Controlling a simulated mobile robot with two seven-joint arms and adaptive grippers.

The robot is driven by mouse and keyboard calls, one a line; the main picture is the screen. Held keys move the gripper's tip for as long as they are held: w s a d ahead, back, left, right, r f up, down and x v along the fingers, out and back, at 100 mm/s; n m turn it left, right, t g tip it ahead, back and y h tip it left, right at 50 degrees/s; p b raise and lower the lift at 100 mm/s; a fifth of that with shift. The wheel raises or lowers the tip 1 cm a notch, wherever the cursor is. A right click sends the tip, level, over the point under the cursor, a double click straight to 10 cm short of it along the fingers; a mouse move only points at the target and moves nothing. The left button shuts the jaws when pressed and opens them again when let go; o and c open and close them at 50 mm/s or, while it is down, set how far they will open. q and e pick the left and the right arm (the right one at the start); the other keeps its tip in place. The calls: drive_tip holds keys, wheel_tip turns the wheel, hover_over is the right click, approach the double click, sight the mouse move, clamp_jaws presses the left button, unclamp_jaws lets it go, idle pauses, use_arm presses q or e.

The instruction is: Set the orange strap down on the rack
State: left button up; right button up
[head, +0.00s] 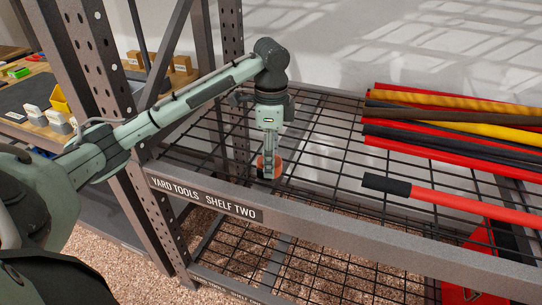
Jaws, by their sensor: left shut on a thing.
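My left gripper (269,150) points down over the left part of the wire rack shelf (320,180). It is shut on the orange strap (278,165), a small orange roll at its fingertips. The strap is close to the wire mesh, behind the front rail; I cannot tell whether it touches the mesh. The fingers hide part of the strap. My right gripper is not in view.
Several red, yellow and black poles (450,125) lie on the right of the shelf. A red tool with a black grip (386,185) lies nearer the front. The labelled front rail (330,228) and left upright (100,80) bound the shelf. Mesh between strap and poles is clear.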

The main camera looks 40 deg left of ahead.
use_arm(q)
drive_tip(key=shift+f, duration=0.1)
drive_tip(key=o, duration=1.2)
wheel_tip(320, 180, up, 12)
drive_tip(key=shift+r, duration=0.15)
